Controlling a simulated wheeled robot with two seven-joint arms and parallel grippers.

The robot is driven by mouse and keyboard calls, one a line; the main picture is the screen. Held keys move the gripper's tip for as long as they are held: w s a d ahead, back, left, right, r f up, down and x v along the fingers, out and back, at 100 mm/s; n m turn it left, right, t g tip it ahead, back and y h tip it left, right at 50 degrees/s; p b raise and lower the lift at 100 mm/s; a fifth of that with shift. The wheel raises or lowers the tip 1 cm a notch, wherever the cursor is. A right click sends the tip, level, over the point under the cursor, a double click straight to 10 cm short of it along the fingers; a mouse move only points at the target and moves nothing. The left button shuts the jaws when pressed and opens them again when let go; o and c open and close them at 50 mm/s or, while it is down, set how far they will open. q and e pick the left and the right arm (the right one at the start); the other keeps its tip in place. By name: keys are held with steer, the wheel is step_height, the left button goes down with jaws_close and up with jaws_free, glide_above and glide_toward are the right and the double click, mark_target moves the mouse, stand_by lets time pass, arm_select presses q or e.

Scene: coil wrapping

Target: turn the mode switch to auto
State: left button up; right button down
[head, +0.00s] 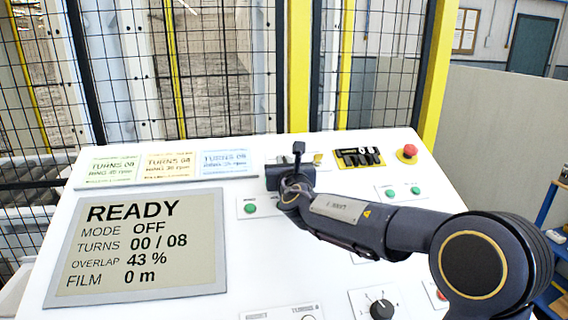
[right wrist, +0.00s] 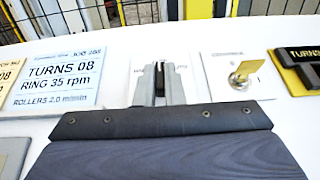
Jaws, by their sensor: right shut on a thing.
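My right gripper (right wrist: 160,92) is shut on the black knob of the mode switch (right wrist: 160,75), with one grey finger on each side of it. The knob looks upright between the fingers. Its pale plate (right wrist: 139,78) is partly covered, and I cannot read its lettering. In the head view my right gripper (head: 290,178) is at the upper middle of the white panel and hides the switch. The display (head: 140,250) reads READY, MODE OFF, TURNS 00 / 08, OVERLAP 43 %, FILM 0 m. My left gripper is not in view.
A brass key switch (right wrist: 245,72) sits just right of the gripper. Recipe cards (head: 225,162) lie on the left. A black rotary knob (head: 381,308) is lower down. A mesh fence stands behind.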

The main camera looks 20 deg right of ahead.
steer(key=shift+a+f, duration=0.1)
steer(key=shift+f, duration=0.1)
steer(key=m+g+h+p, duration=0.1)
steer(key=m+h, duration=0.1)
steer(key=shift+w+a+h, duration=0.1)
steer(key=shift+a+h, duration=0.05)
steer(key=shift+h, duration=0.15)
steer(key=m+g+h, duration=0.1)
steer(key=m, duration=0.1)
steer(key=m+g+h+p, duration=0.1)
steer(key=m+h, duration=0.1)
steer(key=shift+w+a+m+g+h+p, duration=0.1)
steer(key=shift+a+m+g+h+p, duration=0.1)
steer(key=shift+m+g+h+p, duration=0.1)
steer(key=m+g+h+p, duration=0.2)
steer(key=m, duration=0.1)
steer(key=shift+w+a+g, duration=0.1)
steer(key=shift+g, duration=0.3)
steer(key=shift+m+g+h+p, duration=0.45)
steer(key=shift+m+g, duration=0.25)
steer(key=shift+m, duration=0.2)
steer(key=shift+f, duration=0.1)
steer(key=c, duration=1.5)
jaws_free()
steer(key=shift+w, duration=0.1)
steer(key=shift+b+v, duration=0.85)
steer(key=shift+v, duration=3)
